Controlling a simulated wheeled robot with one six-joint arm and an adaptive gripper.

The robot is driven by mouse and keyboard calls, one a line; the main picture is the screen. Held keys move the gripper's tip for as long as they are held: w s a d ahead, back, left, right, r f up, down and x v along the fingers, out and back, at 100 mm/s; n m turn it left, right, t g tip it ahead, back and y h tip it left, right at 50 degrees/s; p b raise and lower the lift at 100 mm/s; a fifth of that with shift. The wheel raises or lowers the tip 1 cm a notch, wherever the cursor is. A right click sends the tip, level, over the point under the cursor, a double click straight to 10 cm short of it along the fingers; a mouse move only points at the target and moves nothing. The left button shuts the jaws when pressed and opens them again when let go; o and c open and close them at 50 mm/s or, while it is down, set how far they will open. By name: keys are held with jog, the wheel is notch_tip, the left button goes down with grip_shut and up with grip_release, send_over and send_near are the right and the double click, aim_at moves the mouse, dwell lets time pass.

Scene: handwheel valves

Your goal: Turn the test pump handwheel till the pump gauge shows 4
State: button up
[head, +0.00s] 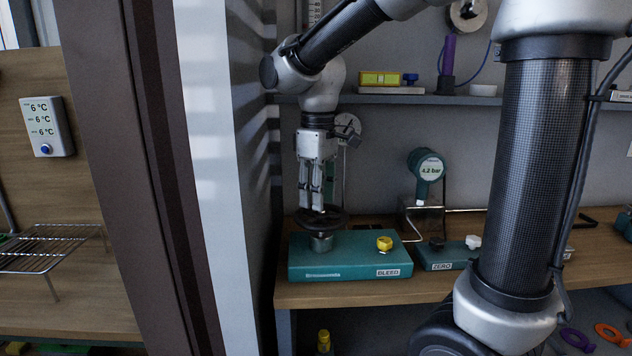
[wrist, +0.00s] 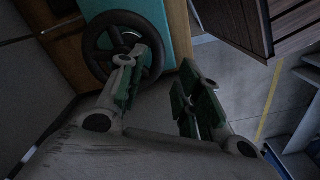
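The test pump is a teal box (head: 345,262) on the wooden bench, with a dark handwheel (head: 334,221) on its left part and a yellow knob (head: 384,243) above a BLEED label. The pump gauge (head: 430,170) reads 4.2 bar in the head view. My gripper (head: 316,206) points down just over the handwheel. I cannot tell whether a finger touches the rim.
A second teal block marked ZERO (head: 447,257) with a white knob sits right of the pump. A shelf (head: 440,99) with small items runs above. A pale door post (head: 215,180) stands close on the left. A wire rack (head: 45,247) is beyond it.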

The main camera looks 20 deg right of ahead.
aim_at(315, 225)
jog(key=shift+w+a+r+n, duration=0.1)
jog(key=shift+w+r+n, duration=0.1)
jog(key=shift+r+n, duration=0.35)
jog(key=shift+w+r+n, duration=0.2)
jog(key=shift+r+n, duration=0.25)
jog(key=shift+r, duration=0.05)
jog(key=shift+f+n, duration=0.3)
jog(key=shift+f, duration=0.05)
jog(key=f, duration=0.8)
jog(key=shift+s+f, duration=0.2)
jog(key=shift+f, duration=0.4)
jog(key=shift+s, duration=0.1)
jog(key=shift+a+r, duration=0.1)
jog(key=shift+c, duration=0.4)
grip_shut()
